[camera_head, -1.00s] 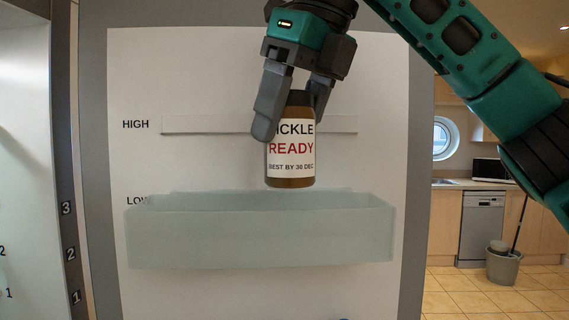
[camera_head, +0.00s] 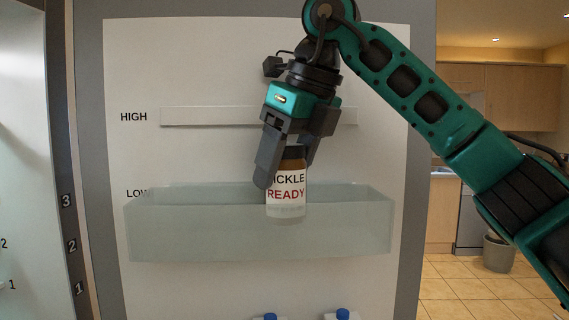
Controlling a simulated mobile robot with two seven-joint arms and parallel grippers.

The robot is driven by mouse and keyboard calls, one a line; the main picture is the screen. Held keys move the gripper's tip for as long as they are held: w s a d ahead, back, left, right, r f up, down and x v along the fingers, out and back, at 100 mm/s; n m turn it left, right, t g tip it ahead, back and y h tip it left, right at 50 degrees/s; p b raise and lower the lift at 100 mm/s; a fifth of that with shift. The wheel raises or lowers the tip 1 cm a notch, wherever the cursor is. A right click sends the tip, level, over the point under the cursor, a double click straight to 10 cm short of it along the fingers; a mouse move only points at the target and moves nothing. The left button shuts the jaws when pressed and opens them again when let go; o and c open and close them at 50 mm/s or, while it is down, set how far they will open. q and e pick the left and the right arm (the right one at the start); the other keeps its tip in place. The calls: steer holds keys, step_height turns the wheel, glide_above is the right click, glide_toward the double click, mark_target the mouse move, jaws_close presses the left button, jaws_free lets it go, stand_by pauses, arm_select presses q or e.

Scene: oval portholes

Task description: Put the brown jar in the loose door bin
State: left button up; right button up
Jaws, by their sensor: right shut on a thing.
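The loose door bin (camera_head: 258,236) is a pale, see-through trough on the door at the LOW mark. The jar's lower part is inside the bin, seen faintly through the front wall. I cannot tell whether its base touches the bin floor. My left gripper is not in view.
A rail (camera_head: 200,117) runs across the door at the HIGH mark, behind my right gripper. Two blue-capped bottles (camera_head: 342,315) show at the bottom edge. Numbered shelf marks line the left edge. A grey bucket (camera_head: 498,252) stands on the floor at right.

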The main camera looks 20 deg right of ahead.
steer(key=shift+f+b, duration=0.35)
steer(key=shift+f, duration=0.25)
steer(key=o, duration=1.3)
steer(key=shift+a+f, duration=0.1)
steer(key=shift+a, duration=0.05)
steer(key=shift+o, duration=0.2)
steer(key=shift+r, duration=0.25)
steer(key=v, duration=1.3)
steer(key=shift+p, duration=0.35)
